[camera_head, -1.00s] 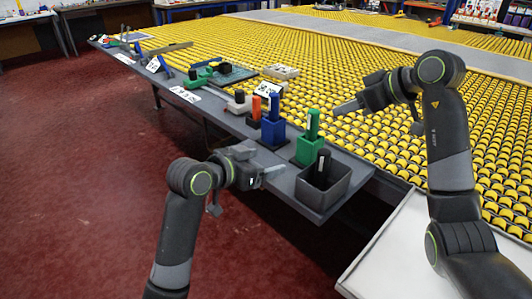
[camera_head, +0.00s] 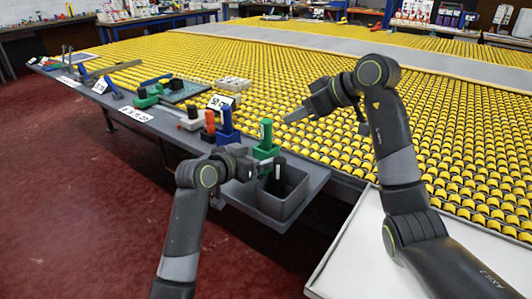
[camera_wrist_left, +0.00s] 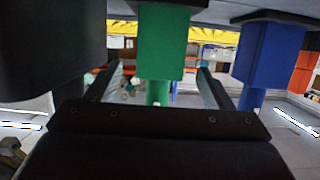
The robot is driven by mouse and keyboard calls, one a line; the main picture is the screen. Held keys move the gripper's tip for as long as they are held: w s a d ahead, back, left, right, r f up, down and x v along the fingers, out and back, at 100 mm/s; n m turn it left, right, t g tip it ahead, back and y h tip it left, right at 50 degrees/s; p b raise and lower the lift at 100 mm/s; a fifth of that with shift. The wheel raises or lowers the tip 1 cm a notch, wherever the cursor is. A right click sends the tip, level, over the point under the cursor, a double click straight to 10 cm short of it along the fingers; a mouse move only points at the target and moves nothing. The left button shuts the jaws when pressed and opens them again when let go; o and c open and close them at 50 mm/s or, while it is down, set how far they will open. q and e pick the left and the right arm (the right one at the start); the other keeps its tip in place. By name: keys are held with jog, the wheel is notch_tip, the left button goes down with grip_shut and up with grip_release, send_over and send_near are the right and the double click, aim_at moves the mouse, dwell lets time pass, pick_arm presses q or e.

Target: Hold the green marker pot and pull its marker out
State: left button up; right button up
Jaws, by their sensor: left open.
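The green marker pot (camera_head: 264,152) stands upright near the right end of the grey shelf, with the green marker (camera_head: 266,131) in it. My left gripper (camera_head: 263,169) is open in front of the pot, at its near side. In the left wrist view, which is upside down, the pot (camera_wrist_left: 163,42) lies centred between the two open fingers (camera_wrist_left: 160,78), with a gap on each side. The marker (camera_wrist_left: 157,92) hangs below it there. I cannot tell how deep the pot is between the fingers. My right gripper (camera_head: 297,114) hovers up and right of the marker; its jaw opening is unclear.
Yellow rollers (camera_head: 350,145) lie behind; a white table (camera_head: 345,260) is at lower right.

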aim_at(260, 155)
pick_arm(q)
jog(key=shift+x, duration=2.75)
